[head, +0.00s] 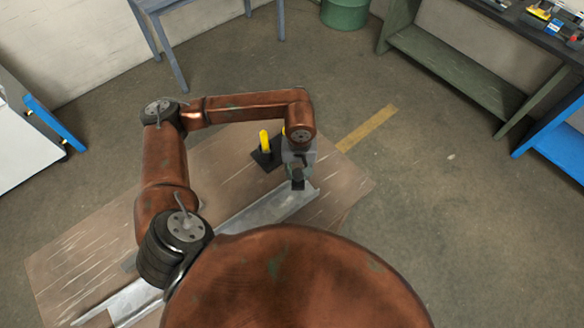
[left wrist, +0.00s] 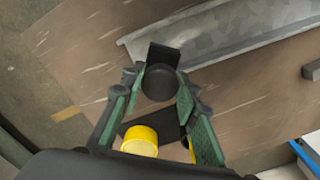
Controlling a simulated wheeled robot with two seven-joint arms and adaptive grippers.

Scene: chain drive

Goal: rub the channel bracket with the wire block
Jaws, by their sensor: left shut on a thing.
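The channel bracket (head: 265,212) is a long grey galvanized metal channel lying diagonally across the brown table. Its near middle is hidden behind my own body and arm. Its far end also shows in the left wrist view (left wrist: 235,32). My left gripper (head: 298,166) is over that far end, pointing down. It is shut on the wire block (head: 298,184), a small dark block with a rounded dark grip (left wrist: 160,82). In the left wrist view the block's flat end overlaps the bracket's end; I cannot tell if they touch. My right gripper is not in view.
A black base with yellow posts (head: 264,142) stands on the table (head: 200,182) just beyond the bracket's end, close to my left gripper. A small dark block (left wrist: 312,70) shows at the right of the left wrist view. The table's right corner is bare.

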